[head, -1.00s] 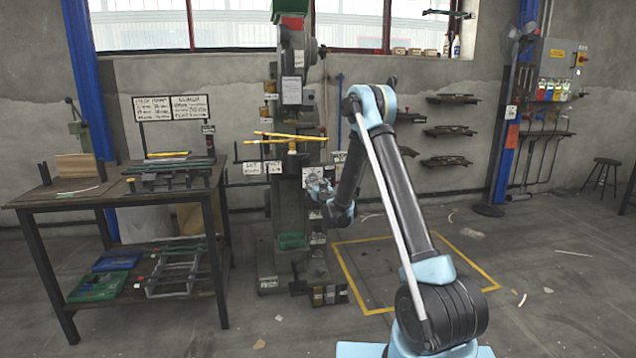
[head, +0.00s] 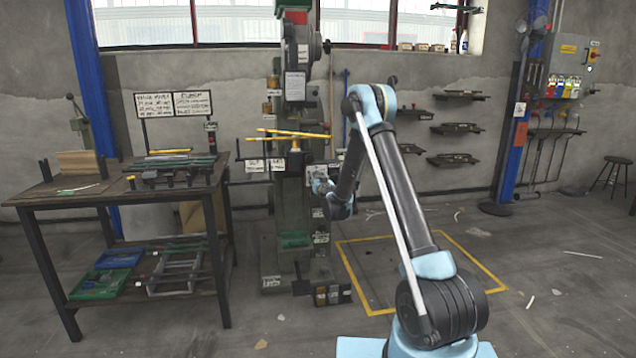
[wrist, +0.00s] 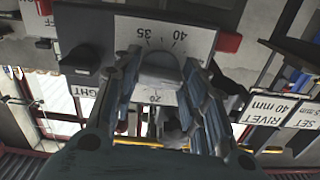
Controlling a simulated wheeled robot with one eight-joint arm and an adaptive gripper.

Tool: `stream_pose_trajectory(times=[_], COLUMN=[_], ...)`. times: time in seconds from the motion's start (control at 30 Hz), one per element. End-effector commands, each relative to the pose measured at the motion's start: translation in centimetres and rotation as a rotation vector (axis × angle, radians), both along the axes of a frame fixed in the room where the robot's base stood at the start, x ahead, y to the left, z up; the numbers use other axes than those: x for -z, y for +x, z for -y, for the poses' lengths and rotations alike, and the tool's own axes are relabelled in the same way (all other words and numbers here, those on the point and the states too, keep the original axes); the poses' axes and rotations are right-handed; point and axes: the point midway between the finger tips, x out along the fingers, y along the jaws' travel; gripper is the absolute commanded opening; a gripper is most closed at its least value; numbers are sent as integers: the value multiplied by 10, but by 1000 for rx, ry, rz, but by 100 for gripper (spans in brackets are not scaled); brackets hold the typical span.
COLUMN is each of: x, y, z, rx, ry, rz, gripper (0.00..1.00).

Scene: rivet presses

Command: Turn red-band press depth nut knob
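The press (head: 293,120) stands at the middle of the head view, a tall dark column. In the wrist view, upside down, a light dial plate (wrist: 200,38) with marks 35, 40 and 20 fills the top. A rounded grey knob (wrist: 158,68) sits against it. My gripper (wrist: 160,80) has its two fingers spread, one on each side of the knob. I cannot tell whether they touch it. In the head view my gripper (head: 320,184) is at the press's right side, where the knob is hidden. A red piece (wrist: 228,42) shows at the plate's right end.
A black block (wrist: 85,57) sits left of the knob. Labels reading RIVET 40 mm (wrist: 268,108) and SET (wrist: 303,117) are at right. A workbench (head: 120,190) with tools stands left of the press. The yellow-marked floor (head: 400,270) to its right is mostly clear.

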Motion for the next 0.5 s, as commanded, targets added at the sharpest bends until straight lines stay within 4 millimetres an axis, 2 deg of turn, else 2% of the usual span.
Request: stream_pose_trajectory(times=[0.27, 0.5], x=[0, 0], y=[0, 0], z=[1, 2], rx=[2, 2], ry=[-7, -80], rz=[2, 23], gripper=[16, 16])
